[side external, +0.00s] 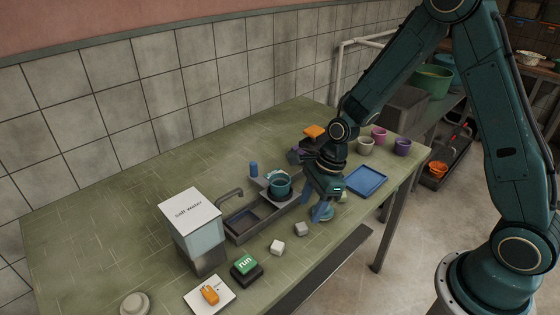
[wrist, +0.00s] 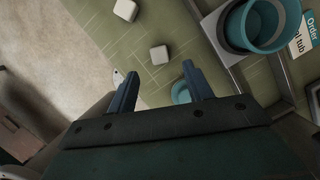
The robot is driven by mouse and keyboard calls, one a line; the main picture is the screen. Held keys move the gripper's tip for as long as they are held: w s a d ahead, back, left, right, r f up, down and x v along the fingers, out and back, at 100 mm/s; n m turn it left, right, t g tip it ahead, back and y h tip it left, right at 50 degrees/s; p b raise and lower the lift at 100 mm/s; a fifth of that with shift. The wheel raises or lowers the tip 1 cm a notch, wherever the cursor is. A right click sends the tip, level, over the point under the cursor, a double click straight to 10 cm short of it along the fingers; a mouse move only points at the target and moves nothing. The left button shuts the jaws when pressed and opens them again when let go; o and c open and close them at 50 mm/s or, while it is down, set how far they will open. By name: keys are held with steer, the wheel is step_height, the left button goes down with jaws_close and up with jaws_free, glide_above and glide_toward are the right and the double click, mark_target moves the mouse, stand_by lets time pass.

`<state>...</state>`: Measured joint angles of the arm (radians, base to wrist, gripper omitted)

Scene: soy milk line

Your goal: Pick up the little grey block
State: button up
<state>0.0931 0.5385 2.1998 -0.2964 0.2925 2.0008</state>
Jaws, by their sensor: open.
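The little grey block (side external: 302,229) lies on the green table near its front edge, left of and below my gripper (side external: 321,212) in the side view. In the wrist view the block (wrist: 159,54) lies just beyond the space between the fingertips of my gripper (wrist: 158,72), clear of both. The gripper is open and empty, with its blue fingers pointing down. A paler, whitish block (side external: 277,247) lies further left and shows at the top of the wrist view (wrist: 125,9).
A teal pot (side external: 279,186) stands on the grey station behind the blocks. A blue tray (side external: 367,181) and several cups lie right. Another teal round thing (wrist: 181,93) is partly hidden by a finger.

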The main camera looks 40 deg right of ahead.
mark_target(302, 226)
steer(key=shift+a+f, duration=0.15)
steer(key=shift+f, duration=0.3)
steer(key=shift+x, duration=2.6)
steer(key=shift+r, duration=0.1)
steer(key=c, duration=1.1)
